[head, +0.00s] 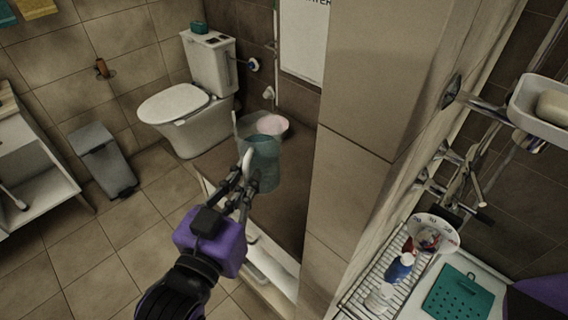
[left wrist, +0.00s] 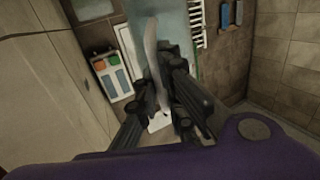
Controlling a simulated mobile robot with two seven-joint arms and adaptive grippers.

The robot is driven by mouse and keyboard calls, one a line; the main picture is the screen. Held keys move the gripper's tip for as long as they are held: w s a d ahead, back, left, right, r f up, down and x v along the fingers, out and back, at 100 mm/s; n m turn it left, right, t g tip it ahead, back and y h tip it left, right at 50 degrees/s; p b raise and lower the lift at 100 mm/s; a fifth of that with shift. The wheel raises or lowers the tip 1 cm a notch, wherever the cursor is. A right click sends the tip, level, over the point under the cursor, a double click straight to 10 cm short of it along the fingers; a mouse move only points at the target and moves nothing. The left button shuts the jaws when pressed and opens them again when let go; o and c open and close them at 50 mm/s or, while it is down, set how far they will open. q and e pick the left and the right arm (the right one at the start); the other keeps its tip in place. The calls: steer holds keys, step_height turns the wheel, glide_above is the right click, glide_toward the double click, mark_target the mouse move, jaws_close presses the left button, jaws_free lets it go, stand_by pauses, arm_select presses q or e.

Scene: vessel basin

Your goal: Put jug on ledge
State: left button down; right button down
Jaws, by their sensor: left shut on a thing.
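The jug (head: 264,166) is a translucent teal vessel with a pale handle, seen in the head view near the middle. My left gripper (head: 243,180) is shut on its handle and holds it roughly upright, in front of a brown ledge (head: 292,205) beside the toilet. I cannot tell whether the jug's base touches the ledge. In the left wrist view, the pale handle (left wrist: 152,58) runs between the dark fingers. Fingers of my right gripper are not seen; only a purple part of mine shows at the lower right corner.
A tiled pillar (head: 357,110) rises to the right. Beyond it, a wire rack (head: 367,287) holds bottles.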

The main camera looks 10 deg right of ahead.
mark_target(257, 165)
arm_select(q)
steer(key=s+d+m+g+h, duration=0.1)
steer(key=d+m+h, duration=0.1)
steer(key=d, duration=0.3)
steer(key=w+a+f, duration=0.1)
steer(key=w, duration=0.1)
steer(key=w+f, duration=0.1)
steer(key=w, duration=0.2)
steer(key=w+a+f, duration=0.1)
steer(key=w, duration=0.2)
steer(key=shift+w+a+f+b, duration=0.2)
steer(key=shift+a+f+b, duration=0.15)
steer(key=shift+w+a+f+b, duration=0.2)
steer(key=shift+w+f, duration=0.6)
steer(key=shift+f, duration=0.7)
steer(key=shift+w+a+f+b, duration=0.2)
steer(key=shift+w+f, duration=0.55)
steer(key=shift+f, duration=0.7)
steer(key=shift+w+a+f+b, duration=0.1)
steer(key=shift+w+a+f, duration=0.1)
steer(key=shift+w+f, duration=0.95)
steer(key=shift+s+f, duration=0.3)
steer(key=shift+s, duration=0.05)
steer(key=shift+f, duration=0.1)
